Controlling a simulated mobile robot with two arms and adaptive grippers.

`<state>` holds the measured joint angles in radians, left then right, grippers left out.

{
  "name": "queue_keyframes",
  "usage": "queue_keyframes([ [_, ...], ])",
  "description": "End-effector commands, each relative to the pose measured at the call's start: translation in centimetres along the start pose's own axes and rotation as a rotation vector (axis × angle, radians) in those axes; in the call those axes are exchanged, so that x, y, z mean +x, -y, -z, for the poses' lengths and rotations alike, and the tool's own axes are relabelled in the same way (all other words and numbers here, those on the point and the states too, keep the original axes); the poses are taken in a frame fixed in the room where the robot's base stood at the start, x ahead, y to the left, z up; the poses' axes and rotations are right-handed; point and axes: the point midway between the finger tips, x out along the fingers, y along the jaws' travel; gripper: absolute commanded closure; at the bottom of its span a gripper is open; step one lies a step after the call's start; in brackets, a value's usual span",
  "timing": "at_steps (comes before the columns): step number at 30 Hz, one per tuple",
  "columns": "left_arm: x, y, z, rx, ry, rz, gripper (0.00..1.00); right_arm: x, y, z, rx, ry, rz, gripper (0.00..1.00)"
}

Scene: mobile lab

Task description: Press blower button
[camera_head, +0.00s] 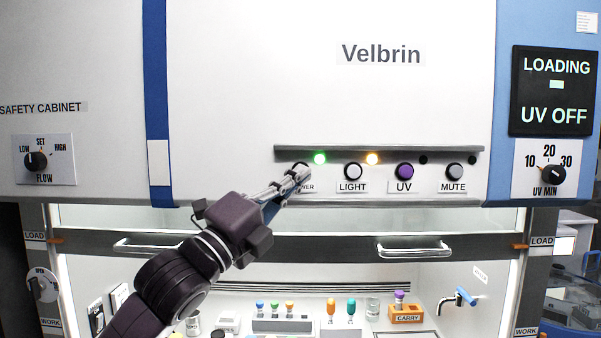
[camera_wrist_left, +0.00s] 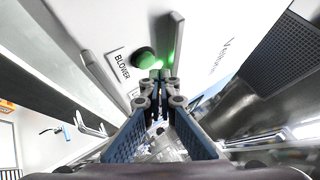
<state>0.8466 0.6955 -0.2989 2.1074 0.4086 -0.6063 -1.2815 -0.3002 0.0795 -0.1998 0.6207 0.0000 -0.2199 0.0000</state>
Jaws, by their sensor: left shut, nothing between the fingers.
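The blower button (camera_wrist_left: 143,61) shows in the left wrist view as a round knob lit green, beside its BLOWER label (camera_wrist_left: 121,65). In the head view my left gripper covers most of the button and part of the label. My left gripper (camera_head: 301,173) is shut and empty, its tips at the button's place on the panel. In the left wrist view the shut fingertips (camera_wrist_left: 160,76) are right beside the button; I cannot tell whether they touch it. A green lamp (camera_head: 320,159) above it is lit. My right gripper is not in view.
To the right are the LIGHT (camera_head: 353,172), UV (camera_head: 404,171) and MUTE (camera_head: 454,171) buttons, under a protruding grey strip (camera_head: 400,150). An amber lamp (camera_head: 372,159) is lit. The sash handles (camera_head: 415,250) lie below. The display (camera_head: 556,92) reads LOADING, UV OFF.

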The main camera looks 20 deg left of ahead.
Motion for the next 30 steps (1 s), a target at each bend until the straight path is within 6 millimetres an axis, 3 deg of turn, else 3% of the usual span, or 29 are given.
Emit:
queue_keyframes([
  [30, 0.54, -0.23, -0.4, 0.0, 0.0, -0.001, 1.0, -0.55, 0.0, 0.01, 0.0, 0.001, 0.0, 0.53],
])
